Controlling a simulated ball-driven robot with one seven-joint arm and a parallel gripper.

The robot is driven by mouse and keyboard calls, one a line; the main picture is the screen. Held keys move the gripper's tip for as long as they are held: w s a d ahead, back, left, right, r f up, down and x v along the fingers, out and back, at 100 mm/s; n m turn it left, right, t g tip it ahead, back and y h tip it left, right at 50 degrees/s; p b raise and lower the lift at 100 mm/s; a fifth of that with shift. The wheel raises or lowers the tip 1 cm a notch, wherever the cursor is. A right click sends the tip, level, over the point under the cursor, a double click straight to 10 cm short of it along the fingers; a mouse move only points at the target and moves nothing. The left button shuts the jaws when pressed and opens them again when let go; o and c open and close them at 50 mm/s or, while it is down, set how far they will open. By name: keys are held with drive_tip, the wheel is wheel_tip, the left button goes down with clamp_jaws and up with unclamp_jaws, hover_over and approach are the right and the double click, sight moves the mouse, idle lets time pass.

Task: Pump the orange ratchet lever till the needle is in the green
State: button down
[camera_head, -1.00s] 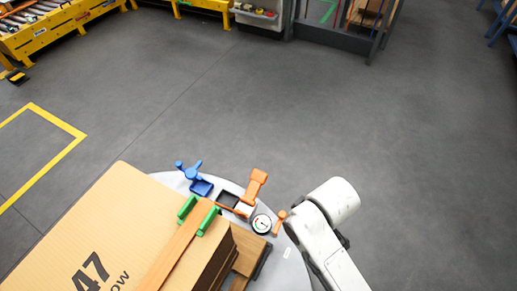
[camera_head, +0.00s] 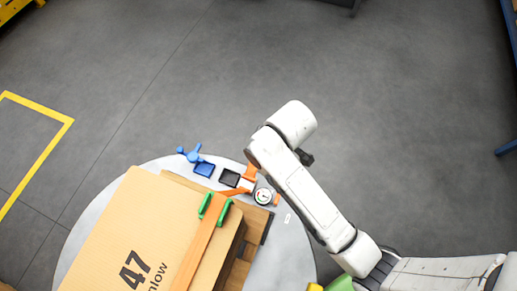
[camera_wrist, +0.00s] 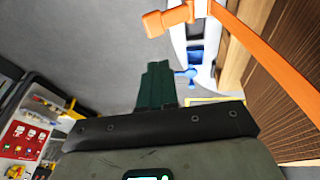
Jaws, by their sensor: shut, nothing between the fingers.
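The orange ratchet lever (camera_head: 249,174) is at the far edge of the round grey table, partly hidden by my arm in the head view. In the wrist view an orange block-like handle (camera_wrist: 170,19) is at the top, above and right of the fingertips and apart from them. The white round gauge (camera_head: 263,197) is just below the lever; its needle is too small to read surely. My gripper (camera_wrist: 157,66) shows dark green fingers, closed together and empty. In the head view the gripper is hidden behind my arm.
A large carton (camera_head: 125,225) marked 47 lies on the table (camera_head: 85,215), under an orange strap (camera_head: 196,252) with green clips (camera_head: 206,205). A blue crank (camera_head: 190,153), a dark tray (camera_head: 229,177) and an orange knob (camera_head: 277,199) are near. Floor beyond the table is clear.

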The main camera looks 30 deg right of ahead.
drive_tip(key=x, duration=0.4)
drive_tip(key=b+x, duration=0.1)
drive_tip(key=x, duration=0.3)
drive_tip(key=d+b+x, duration=0.1)
drive_tip(key=x, duration=0.3)
drive_tip(key=shift+f, duration=0.4)
drive_tip(key=shift+w+d+f+b, duration=0.1)
drive_tip(key=shift+d+f+b, duration=0.1)
drive_tip(key=shift+f+b, duration=0.25)
drive_tip(key=shift+f, duration=0.1)
